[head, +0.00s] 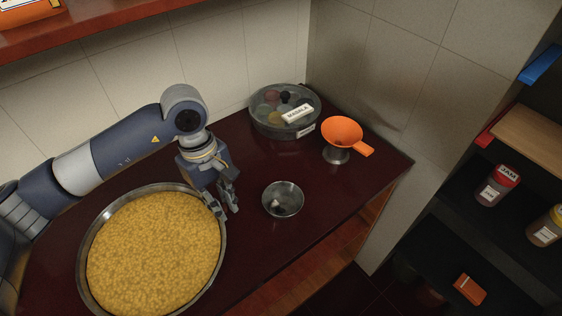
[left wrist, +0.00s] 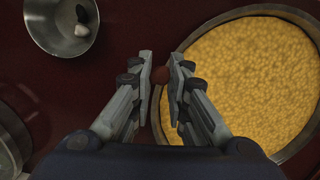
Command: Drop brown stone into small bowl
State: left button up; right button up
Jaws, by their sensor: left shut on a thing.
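The small metal bowl (head: 283,199) stands on the dark red counter, right of my left gripper. In the left wrist view the bowl (left wrist: 62,24) is at the upper left, with a white stone (left wrist: 82,30) and a dark stone (left wrist: 81,12) inside. My left gripper (head: 227,206) points down between the large pan and the bowl, closer to the pan's rim. In the left wrist view its fingertips (left wrist: 160,74) are shut on the small reddish-brown stone (left wrist: 160,76). The stone is hidden by the fingers in the head view. My right gripper is not in view.
A wide pan of yellow food (head: 153,253) lies left of the gripper. A round spice box (head: 285,123) and an orange funnel (head: 342,132) on a metal cup stand at the back. Counter between gripper and bowl is clear. Dark shelves with jars (head: 497,185) are at right.

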pick_arm(q)
jog(key=w+d+r+n+t+p, duration=0.1)
jog(key=w+d+r+n+p, duration=0.1)
jog(key=d+n+p, duration=0.3)
jog(key=w+d+r+n+t+p, duration=0.1)
jog(key=w+d+n+p, duration=0.15)
jog(key=d+n, duration=0.4)
jog(key=shift+n+h, duration=0.3)
jog(key=shift+n, duration=0.45)
jog(key=shift+s+f+b, duration=0.2)
jog(key=shift+f+b, duration=0.45)
jog(key=shift+f, duration=0.85)
jog(key=shift+s+f+b, duration=0.2)
jog(key=shift+f+b, duration=0.45)
jog(key=shift+f, duration=0.8)
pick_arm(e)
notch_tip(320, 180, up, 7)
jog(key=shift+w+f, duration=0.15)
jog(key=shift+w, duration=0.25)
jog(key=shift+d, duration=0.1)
pick_arm(q)
jog(key=o, duration=0.8)
jog(key=shift+r, duration=0.1)
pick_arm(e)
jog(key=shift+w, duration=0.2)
